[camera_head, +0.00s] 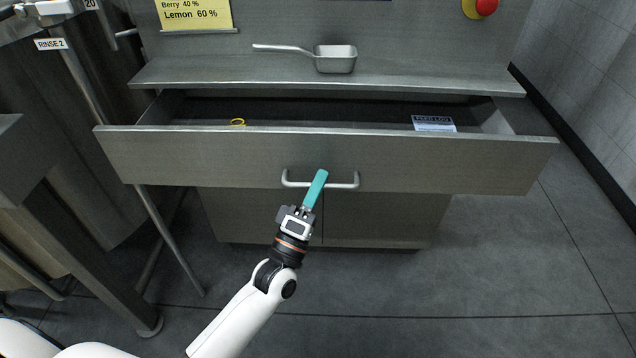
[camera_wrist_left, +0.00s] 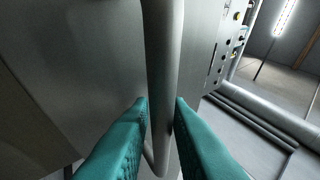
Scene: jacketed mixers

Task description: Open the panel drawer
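The panel drawer (camera_head: 200,160) is a wide grey metal drawer, pulled out from under the shelf, with its inside showing. Its bar handle (camera_head: 346,186) is on the middle of the front. My left gripper (camera_head: 320,177) has its teal fingers at the handle. In the left wrist view the handle bar (camera_wrist_left: 163,50) runs between the two fingers (camera_wrist_left: 162,112), which look closed against it on both sides. My right gripper is not in view.
In the drawer lie a yellow item (camera_head: 237,122) and a labelled card (camera_head: 434,124). A small metal pan (camera_head: 336,60) sits on the shelf (camera_head: 430,76) above. A red button (camera_head: 486,7) is at upper right. A metal table leg (camera_head: 170,240) stands at left; floor at right is clear.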

